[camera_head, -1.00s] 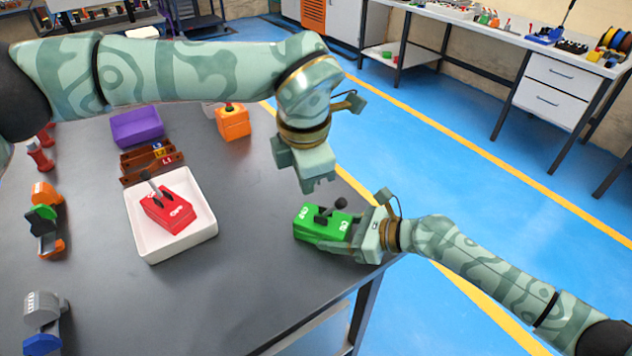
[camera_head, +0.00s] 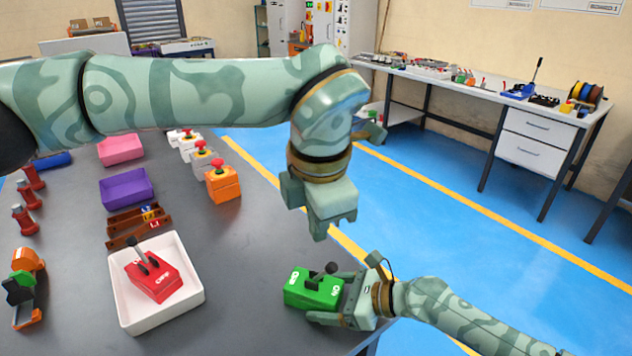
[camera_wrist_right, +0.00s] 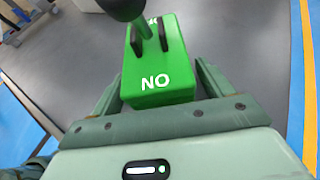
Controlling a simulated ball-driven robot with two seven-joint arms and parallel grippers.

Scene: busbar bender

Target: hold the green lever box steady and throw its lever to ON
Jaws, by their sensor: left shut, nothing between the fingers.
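The green lever box (camera_head: 312,290) sits on the dark table near its right edge. Its black lever (camera_head: 331,268) leans toward the box's right end, where my right gripper is. My right gripper (camera_head: 340,302) is shut on that end, one finger on each side. In the right wrist view the green box (camera_wrist_right: 160,75) lies between the fingers. The label at the near end reads ON, seen upside down; the lever's knob (camera_wrist_right: 122,8) is cut off by the top edge. My left gripper (camera_head: 322,236) is shut and empty, above the box and apart from the lever.
A white tray (camera_head: 198,288) holding a red lever box (camera_head: 153,276) stands to the left. Brown bars (camera_head: 135,226), a purple bin (camera_head: 126,189) and an orange button box (camera_head: 223,185) are farther back. The table between tray and green box is clear.

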